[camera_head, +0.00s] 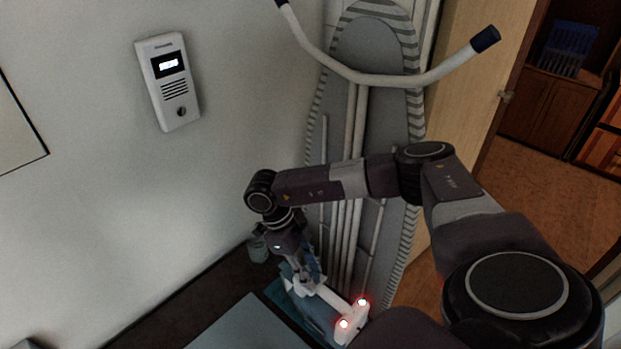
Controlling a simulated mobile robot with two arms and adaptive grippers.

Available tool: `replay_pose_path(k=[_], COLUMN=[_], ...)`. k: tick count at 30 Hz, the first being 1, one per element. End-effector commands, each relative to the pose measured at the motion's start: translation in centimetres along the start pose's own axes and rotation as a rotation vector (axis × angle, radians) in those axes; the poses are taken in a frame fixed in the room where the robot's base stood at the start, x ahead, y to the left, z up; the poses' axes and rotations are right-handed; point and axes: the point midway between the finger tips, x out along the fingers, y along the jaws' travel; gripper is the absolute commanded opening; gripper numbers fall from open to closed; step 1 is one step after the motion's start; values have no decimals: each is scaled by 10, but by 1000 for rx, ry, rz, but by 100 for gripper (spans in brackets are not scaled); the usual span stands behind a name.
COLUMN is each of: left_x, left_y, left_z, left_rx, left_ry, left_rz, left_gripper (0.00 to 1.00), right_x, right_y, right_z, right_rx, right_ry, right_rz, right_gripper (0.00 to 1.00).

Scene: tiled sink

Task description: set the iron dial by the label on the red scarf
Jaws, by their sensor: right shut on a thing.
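My right arm comes in from the lower right and bends down to my right gripper (305,283), which is small and dark in this view. The gripper is shut on a white part of a white and teal object, possibly the iron (328,298). Two red lights glow at the object's lower right end. Its dial cannot be made out, and the fingertips are partly hidden. No red scarf or label shows in this view. My left gripper is not in view.
A folded ironing board (368,50) with striped edging stands upright against the wall behind my arm. A white wall intercom (168,82) hangs at the left. A teal-grey surface (248,326) lies at the bottom. A wooden door (478,70) is at the right.

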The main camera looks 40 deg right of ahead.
Motion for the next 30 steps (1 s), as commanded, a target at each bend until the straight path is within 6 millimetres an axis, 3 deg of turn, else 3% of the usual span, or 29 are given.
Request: replay_pose_path(k=[13, 30], left_x=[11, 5], left_y=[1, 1], left_z=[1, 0], left_rx=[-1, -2], left_ry=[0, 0], left_rz=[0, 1], left_gripper=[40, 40], right_x=[0, 0], right_y=[-4, -7], right_z=[-1, -4], right_rx=[397, 874], right_ry=[-1, -3], right_rz=[162, 360], right_gripper=[0, 0])
